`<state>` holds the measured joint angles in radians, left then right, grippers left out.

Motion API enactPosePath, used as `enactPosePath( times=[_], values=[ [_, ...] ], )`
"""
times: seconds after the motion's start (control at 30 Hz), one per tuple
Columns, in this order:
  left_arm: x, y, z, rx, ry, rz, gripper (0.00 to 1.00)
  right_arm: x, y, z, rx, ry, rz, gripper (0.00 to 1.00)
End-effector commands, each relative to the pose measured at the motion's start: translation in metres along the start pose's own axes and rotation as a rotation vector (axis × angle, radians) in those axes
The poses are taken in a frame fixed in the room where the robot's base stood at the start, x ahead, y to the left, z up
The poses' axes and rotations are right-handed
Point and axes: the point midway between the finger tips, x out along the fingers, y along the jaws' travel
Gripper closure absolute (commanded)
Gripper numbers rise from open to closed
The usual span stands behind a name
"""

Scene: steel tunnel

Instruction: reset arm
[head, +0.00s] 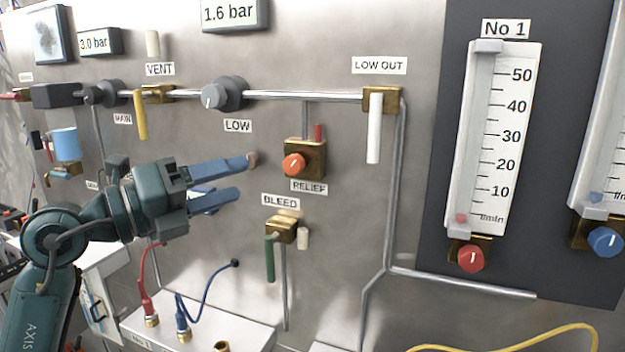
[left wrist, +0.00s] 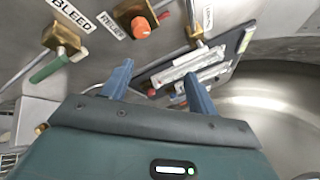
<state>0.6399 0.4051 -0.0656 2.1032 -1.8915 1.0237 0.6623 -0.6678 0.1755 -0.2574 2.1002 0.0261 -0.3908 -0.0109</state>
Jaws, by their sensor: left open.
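My left gripper (head: 246,178) is open and empty in the head view, with its two blue fingers apart. It is in front of the steel panel, left of the relief valve (head: 304,160) and above and left of the green bleed handle (head: 269,258). In the left wrist view its fingers (left wrist: 158,88) also show apart with nothing between them. There the bleed valve (left wrist: 62,40) is at upper left and the orange relief knob (left wrist: 141,27) is beyond the fingers. My right gripper is in neither view.
A steel pipe (head: 300,95) runs across the panel with a yellow main handle (head: 140,115), a low regulator (head: 222,93) and a white low out handle (head: 374,128). A flowmeter (head: 495,140) stands at right. Red (head: 147,290) and blue (head: 183,315) hoses are below my gripper.

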Motion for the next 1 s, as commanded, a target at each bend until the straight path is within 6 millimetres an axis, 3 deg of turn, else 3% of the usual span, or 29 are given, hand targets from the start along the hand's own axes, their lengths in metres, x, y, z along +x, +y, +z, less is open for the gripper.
enactPosePath(
  times=[0.03, 0.1, 0.17, 0.27, 0.37, 0.47, 0.5, 0.63, 0.8, 0.9, 1.0],
  values=[
    [0.004, 0.007, -0.026, -0.125, 0.027, -0.097, 0.41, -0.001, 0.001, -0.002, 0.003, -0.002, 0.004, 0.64],
    [0.003, 0.011, -0.049, -0.3, 0.019, -0.228, 0.41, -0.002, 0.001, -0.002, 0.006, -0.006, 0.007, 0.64],
    [-0.002, 0.02, -0.063, -0.466, -0.022, -0.317, 0.41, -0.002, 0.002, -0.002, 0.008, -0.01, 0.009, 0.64],
    [-0.015, 0.049, -0.081, -0.77, -0.148, -0.409, 0.41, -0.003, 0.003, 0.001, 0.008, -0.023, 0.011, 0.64],
    [-0.034, 0.096, -0.103, -1.092, -0.328, -0.414, 0.41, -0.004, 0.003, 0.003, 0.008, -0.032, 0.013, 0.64],
    [-0.057, 0.155, -0.143, -1.408, -0.533, -0.33, 0.41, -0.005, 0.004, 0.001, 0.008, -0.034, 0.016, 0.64],
    [-0.067, 0.176, -0.163, -1.517, -0.608, -0.28, 0.41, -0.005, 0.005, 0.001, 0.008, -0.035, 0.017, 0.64],
    [-0.1, 0.229, -0.239, -1.821, -0.813, -0.075, 0.41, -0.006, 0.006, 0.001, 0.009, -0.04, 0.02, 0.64],
    [-0.137, 0.258, -0.337, -2.103, -0.983, 0.201, 0.41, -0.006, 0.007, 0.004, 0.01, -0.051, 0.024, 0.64],
    [-0.151, 0.26, -0.376, -2.204, -1.032, 0.318, 0.41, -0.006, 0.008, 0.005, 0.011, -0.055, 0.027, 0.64],
    [-0.159, 0.259, -0.397, -2.26, -1.056, 0.385, 0.41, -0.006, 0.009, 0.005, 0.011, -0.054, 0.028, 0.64]
  ],
)
